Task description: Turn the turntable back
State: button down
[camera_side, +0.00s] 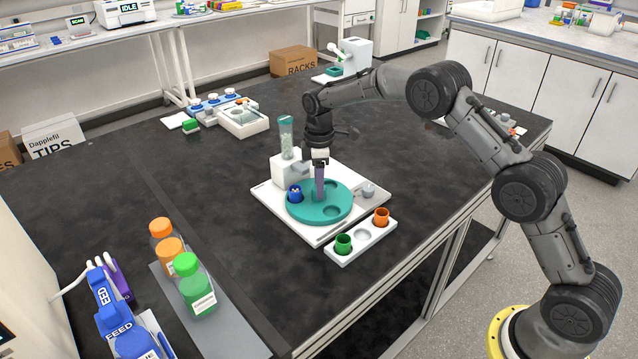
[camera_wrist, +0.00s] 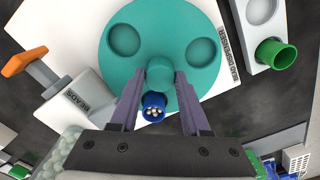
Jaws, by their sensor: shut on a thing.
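The teal turntable (camera_side: 318,212) lies on a white base plate (camera_side: 300,230), and the wrist view shows its disc (camera_wrist: 160,20) with two empty wells. A blue cup (camera_side: 294,194) sits in the turntable near the bead dispenser; the wrist view shows several pale beads in this cup (camera_wrist: 153,107). My gripper (camera_side: 319,195) reaches down over the disc's middle. In the wrist view its fingers (camera_wrist: 161,78) are shut on the round teal centre knob (camera_wrist: 160,73). The side view hides the knob behind the fingers.
The bead dispenser (camera_side: 290,168) with its clear bead tube (camera_side: 286,135) stands behind the turntable. A white rack (camera_side: 343,256) in front holds a green cup (camera_side: 343,244) and an orange cup (camera_side: 381,217), with an empty slot between. Bottles (camera_side: 188,264) stand left. The dark bench between is clear.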

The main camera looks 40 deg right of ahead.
jog(key=shift+r+n, duration=0.1)
jog(key=shift+n, duration=6.8)
jog(key=shift+c, duration=1.9)
grip_release()
notch_tip(320, 180, up, 14)
